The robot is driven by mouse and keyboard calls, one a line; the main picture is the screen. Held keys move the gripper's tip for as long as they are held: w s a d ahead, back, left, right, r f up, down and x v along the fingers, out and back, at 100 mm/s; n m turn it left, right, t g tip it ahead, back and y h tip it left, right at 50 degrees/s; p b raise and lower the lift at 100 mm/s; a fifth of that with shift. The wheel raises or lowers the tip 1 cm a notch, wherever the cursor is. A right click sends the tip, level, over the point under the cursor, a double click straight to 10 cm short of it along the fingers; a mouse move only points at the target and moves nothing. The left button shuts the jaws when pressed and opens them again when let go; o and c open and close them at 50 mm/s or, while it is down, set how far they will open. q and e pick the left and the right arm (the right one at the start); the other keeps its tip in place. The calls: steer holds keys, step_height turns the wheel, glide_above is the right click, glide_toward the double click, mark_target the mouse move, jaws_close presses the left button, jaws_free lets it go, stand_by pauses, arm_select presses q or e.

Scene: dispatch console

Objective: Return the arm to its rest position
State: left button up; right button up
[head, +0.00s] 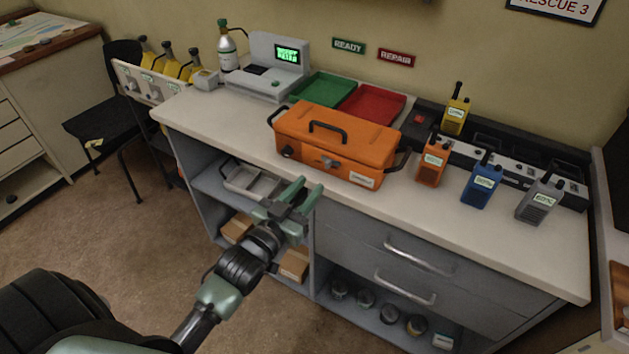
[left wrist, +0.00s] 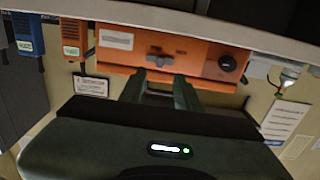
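My left gripper (head: 309,190) is in front of the counter, beside its front edge and below the orange case in the head view. Its two fingers are apart, with nothing between them. In the left wrist view the gripper (left wrist: 160,82) also shows two separated fingers and an empty gap, with the orange case behind them. The left arm reaches in from the lower left. My right gripper is in neither view.
An orange case (head: 334,143) stands on the counter (head: 240,130). Several radios, including a blue one (head: 481,184), stand to its right. Green (head: 322,88) and red (head: 372,103) trays lie behind. Drawer handles (head: 405,289) stick out below. A black chair (head: 100,118) stands left; floor there is open.

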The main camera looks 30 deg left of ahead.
arm_select(q)
steer(key=shift+s, duration=0.2)
stand_by(0.3)
steer(key=s+f+g, duration=0.3)
steer(key=f, duration=0.8)
steer(key=s+f+g, duration=0.2)
steer(key=s+f, duration=0.2)
steer(key=f, duration=0.8)
steer(key=s+f+g, duration=0.3)
steer(key=f, duration=0.8)
steer(key=s+f+g, duration=0.3)
steer(key=s+f, duration=0.4)
steer(key=s, duration=0.4)
steer(key=s+d+f+m+g, duration=0.1)
steer(key=s+f+g, duration=0.2)
steer(key=s+f, duration=0.4)
steer(key=s+d+f+g+y, duration=0.1)
steer(key=s+f+g, duration=0.2)
steer(key=s+f, duration=0.4)
steer(key=s, duration=0.9)
steer(key=shift+f+m, duration=0.15)
steer(key=shift+m, duration=0.15)
steer(key=shift+w, duration=0.1)
